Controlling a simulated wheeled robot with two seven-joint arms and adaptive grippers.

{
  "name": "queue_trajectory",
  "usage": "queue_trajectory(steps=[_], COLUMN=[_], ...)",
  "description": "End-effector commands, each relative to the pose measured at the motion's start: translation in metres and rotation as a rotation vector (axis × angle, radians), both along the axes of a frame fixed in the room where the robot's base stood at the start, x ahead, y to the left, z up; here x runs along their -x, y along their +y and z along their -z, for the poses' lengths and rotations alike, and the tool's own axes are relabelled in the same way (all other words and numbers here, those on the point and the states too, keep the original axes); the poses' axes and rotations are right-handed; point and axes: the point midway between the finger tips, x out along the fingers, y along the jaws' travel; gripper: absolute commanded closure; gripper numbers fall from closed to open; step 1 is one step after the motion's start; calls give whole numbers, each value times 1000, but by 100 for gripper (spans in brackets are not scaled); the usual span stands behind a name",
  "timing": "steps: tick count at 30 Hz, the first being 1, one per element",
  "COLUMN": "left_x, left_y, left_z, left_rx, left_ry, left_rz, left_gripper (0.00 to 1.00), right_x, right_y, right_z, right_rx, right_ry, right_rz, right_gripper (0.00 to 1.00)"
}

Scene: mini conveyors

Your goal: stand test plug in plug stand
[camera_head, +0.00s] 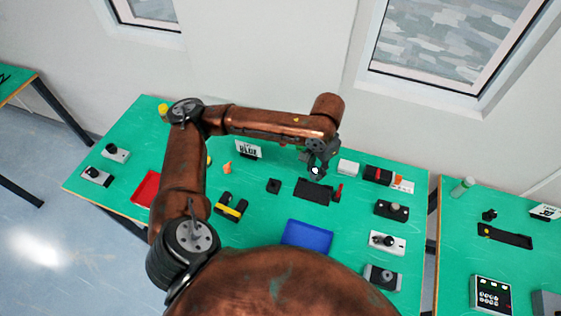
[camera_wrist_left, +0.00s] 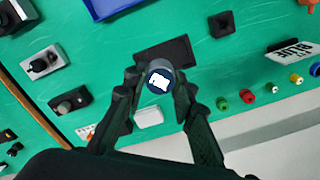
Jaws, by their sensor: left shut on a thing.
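My left gripper (camera_head: 316,166) is above the back middle of the green table, its fingers pointing down. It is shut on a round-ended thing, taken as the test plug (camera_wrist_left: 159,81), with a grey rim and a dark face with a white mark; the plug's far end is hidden. In the left wrist view the plug sits between the fingertips of the left gripper (camera_wrist_left: 155,92), over a black conveyor-like block (camera_wrist_left: 180,50). A small square black block, likely the plug stand (camera_head: 273,186), stands left of that block in the head view; it also shows in the wrist view (camera_wrist_left: 221,24). My right gripper is out of view.
A blue tray (camera_head: 306,236) lies in front, a red tray (camera_head: 147,187) at left. A white box (camera_head: 348,167) stands right of the gripper. A BLUE sign (camera_head: 248,149) stands at the back. Several switch boxes line the right edge. Green surface around the small black block is clear.

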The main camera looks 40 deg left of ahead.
Motion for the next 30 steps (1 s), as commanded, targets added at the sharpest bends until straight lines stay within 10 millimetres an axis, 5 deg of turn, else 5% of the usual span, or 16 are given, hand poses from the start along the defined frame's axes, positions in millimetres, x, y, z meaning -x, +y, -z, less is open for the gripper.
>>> queue_trajectory(steps=[13,30], left_x=[-9,12], left_y=[37,108], left_z=[19,57], left_rx=[2,-1], left_ry=[8,10], left_rz=[908,2083], left_gripper=[99,99], right_x=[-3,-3], right_y=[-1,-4], right_z=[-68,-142], right_rx=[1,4], right_ry=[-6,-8], right_rz=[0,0], right_gripper=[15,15])
